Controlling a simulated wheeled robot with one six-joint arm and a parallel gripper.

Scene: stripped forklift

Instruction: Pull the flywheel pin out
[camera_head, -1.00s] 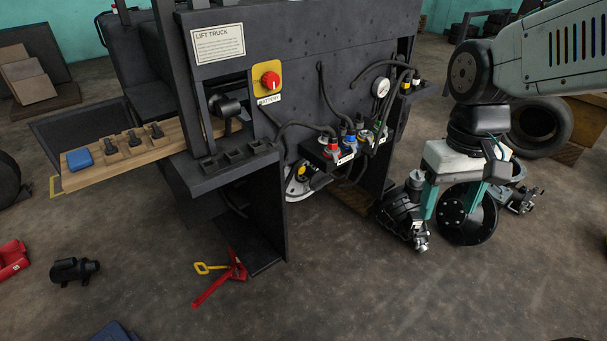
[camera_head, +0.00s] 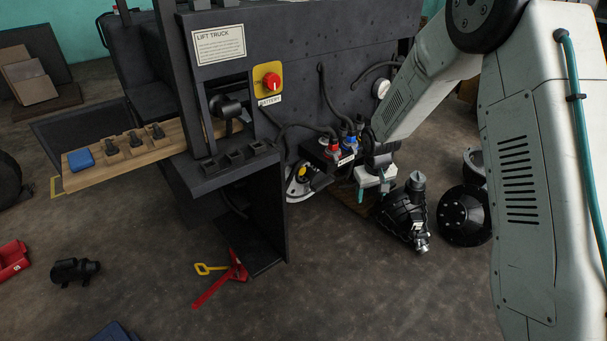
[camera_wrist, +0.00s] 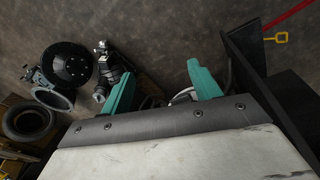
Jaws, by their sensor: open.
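A silver rounded part (camera_head: 297,187), possibly the flywheel, sits low in the truck's opening, left of my gripper in the head view. A small yellow-and-black knob (camera_head: 303,171) is on it; I cannot tell for sure whether this is the flywheel pin. My gripper (camera_head: 376,188) is open and empty, just right of the opening and below the cable connectors. In the wrist view its teal fingers (camera_wrist: 160,72) stand wide apart. A pale curved edge, perhaps the same silver part, shows near the right finger, partly hidden by the gripper body.
The truck panel (camera_head: 330,70) and cables with red and blue connectors (camera_head: 340,148) are close to my gripper. A black motor-like unit (camera_head: 407,215) and a black disc (camera_head: 464,215) are on the floor to the right.

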